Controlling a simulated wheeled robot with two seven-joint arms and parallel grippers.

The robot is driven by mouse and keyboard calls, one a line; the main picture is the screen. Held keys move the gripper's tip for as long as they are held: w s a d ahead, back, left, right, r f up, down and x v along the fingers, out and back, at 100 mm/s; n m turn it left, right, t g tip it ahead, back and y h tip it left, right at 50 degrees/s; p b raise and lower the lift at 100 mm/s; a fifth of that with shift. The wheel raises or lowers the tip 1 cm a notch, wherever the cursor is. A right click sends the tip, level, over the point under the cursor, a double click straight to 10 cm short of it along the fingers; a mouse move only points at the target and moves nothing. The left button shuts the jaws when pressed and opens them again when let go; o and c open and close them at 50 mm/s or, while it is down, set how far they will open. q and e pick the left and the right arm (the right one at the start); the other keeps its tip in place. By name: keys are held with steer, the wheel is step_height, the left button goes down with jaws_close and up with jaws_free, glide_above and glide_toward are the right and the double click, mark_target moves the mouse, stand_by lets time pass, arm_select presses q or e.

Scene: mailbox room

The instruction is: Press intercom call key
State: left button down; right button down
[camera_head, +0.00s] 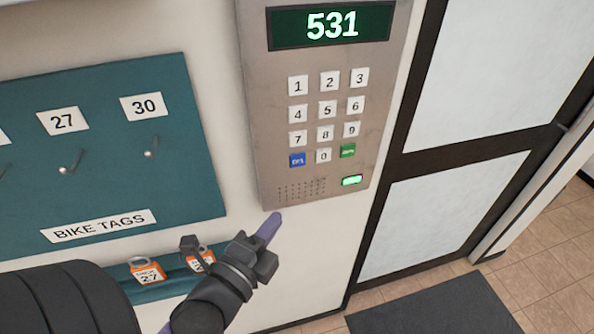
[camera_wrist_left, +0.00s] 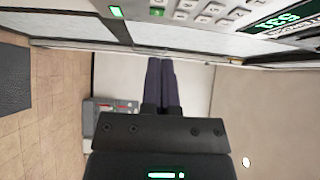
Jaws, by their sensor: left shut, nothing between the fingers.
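The intercom panel (camera_head: 375,115) is a grey metal plate on the wall. Its green display (camera_head: 331,26) reads 531. Below are white number keys, a blue key (camera_head: 297,160) at bottom left and a green key (camera_head: 348,151) at bottom right. A lit green light (camera_head: 352,181) sits beside the speaker holes. My left gripper (camera_head: 270,226) is shut and empty, just below the panel's lower edge, fingertips pointing up. In the left wrist view, the shut purple fingers (camera_wrist_left: 160,82) show in the middle and the keypad (camera_wrist_left: 210,10) is at the top. My right gripper is not in view.
A teal bike tags board (camera_head: 100,140) with hooks hangs left of the panel. Orange tags (camera_head: 148,272) lie on a teal ledge below it. A framed door (camera_head: 450,200) stands right, with a dark mat (camera_head: 430,310) on the tiled floor.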

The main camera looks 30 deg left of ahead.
arm_select(q)
glide_toward(303, 160)
steer(key=w+d, duration=0.3)
steer(key=w+a, duration=0.2)
steer(key=w, duration=0.1)
steer(key=shift+a+p, duration=0.3)
steer(key=shift+a, duration=0.1)
steer(key=shift+w+a+r, duration=0.1)
steer(key=shift+w+a, duration=0.15)
steer(key=shift+a, duration=0.05)
steer(key=shift+a, duration=0.1)
